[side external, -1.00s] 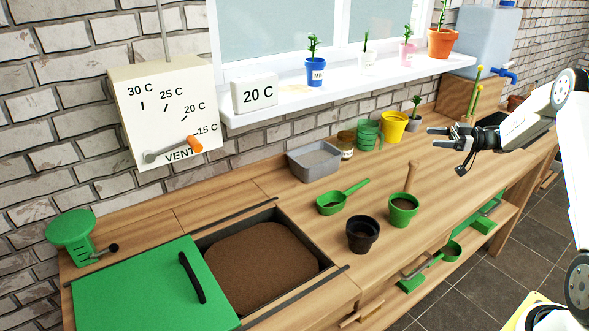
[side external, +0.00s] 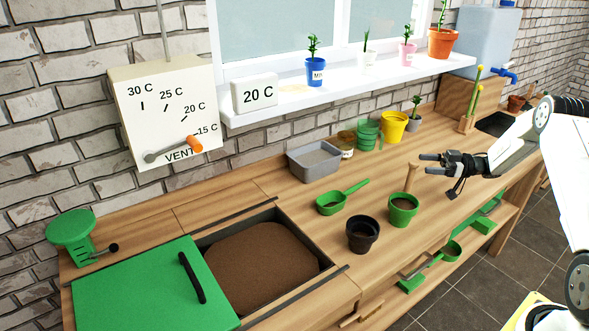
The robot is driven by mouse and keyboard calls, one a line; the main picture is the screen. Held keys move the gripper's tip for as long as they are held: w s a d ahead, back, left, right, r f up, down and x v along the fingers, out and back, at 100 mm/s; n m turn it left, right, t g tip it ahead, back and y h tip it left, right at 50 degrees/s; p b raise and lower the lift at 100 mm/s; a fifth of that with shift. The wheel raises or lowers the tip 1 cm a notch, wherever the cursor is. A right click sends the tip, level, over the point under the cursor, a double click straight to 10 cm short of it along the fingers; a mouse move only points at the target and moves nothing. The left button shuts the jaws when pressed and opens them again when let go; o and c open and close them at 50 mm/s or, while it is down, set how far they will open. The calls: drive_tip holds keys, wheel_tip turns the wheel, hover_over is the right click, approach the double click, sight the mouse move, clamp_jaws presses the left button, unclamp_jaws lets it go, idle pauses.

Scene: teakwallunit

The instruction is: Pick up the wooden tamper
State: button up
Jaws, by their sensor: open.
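The wooden tamper (side external: 411,176) stands upright in the green pot (side external: 403,212), which holds dark soil. Only its light wooden handle shows above the pot; its lower end is hidden inside. My gripper (side external: 424,164) is open and empty. Its fingers point left toward the top of the handle, and in the picture their tips are just right of it. I cannot tell the exact gap in depth.
A black pot (side external: 362,236) stands left of the green pot. A green scoop (side external: 333,203) lies behind them. A grey tray (side external: 314,161), a yellow pot (side external: 393,127) and green stacked pots (side external: 368,135) stand along the back. The bench (side external: 455,170) is clear near the gripper.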

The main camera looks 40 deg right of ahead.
sight(413, 164)
drive_tip(key=x, duration=0.6)
drive_tip(key=shift+a, duration=0.15)
idle(0.3)
drive_tip(key=shift+w, duration=0.1)
drive_tip(key=shift+r, duration=0.1)
clamp_jaws()
